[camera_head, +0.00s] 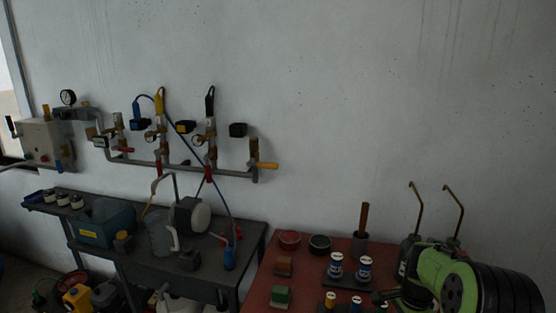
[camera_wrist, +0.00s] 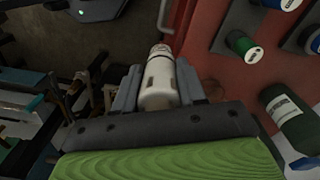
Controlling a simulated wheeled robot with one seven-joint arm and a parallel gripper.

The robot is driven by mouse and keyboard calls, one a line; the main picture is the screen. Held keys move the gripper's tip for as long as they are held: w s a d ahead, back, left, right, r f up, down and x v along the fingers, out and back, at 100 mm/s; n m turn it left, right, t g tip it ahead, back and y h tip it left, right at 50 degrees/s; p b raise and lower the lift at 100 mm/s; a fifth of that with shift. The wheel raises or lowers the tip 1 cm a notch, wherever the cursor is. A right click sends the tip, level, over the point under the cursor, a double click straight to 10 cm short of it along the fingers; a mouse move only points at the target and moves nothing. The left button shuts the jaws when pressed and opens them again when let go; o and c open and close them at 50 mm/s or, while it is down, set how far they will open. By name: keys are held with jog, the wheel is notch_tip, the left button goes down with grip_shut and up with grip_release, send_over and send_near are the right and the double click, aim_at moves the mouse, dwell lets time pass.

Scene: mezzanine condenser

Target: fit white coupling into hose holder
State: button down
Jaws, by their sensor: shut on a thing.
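My gripper (camera_wrist: 160,85) is shut on the white coupling (camera_wrist: 160,76) in the wrist view. The coupling is a white cylinder with a narrower, darker-marked far end, pointing up the picture between the grey fingers. It appears above the floor beside the red table's edge. The head view does not clearly show the coupling or my fingertips. A hose holder cannot be made out with certainty. A blue hose (camera_head: 219,184) hangs from the wall pipework down to a blue cylinder (camera_head: 229,258) on the dark bench.
The red table (camera_head: 252,290) carries cans, small blocks and round dishes. The dark bench (camera_head: 150,267) holds a blue box (camera_head: 104,226), a pale jug (camera_head: 161,237) and a white-faced drum (camera_head: 200,218). Valves and pipes (camera_head: 215,172) line the wall above. The upper right wall is bare.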

jog(key=s+a+f+n+b, duration=0.1)
jog(key=a+f+n+b, duration=0.1)
jog(key=a+f+n, duration=1.3)
jog(key=a+n, duration=0.1)
jog(key=a, duration=0.1)
jog(key=shift+s+a+f+n, duration=0.3)
jog(key=shift+s+f, duration=0.05)
jog(key=shift+s, duration=0.05)
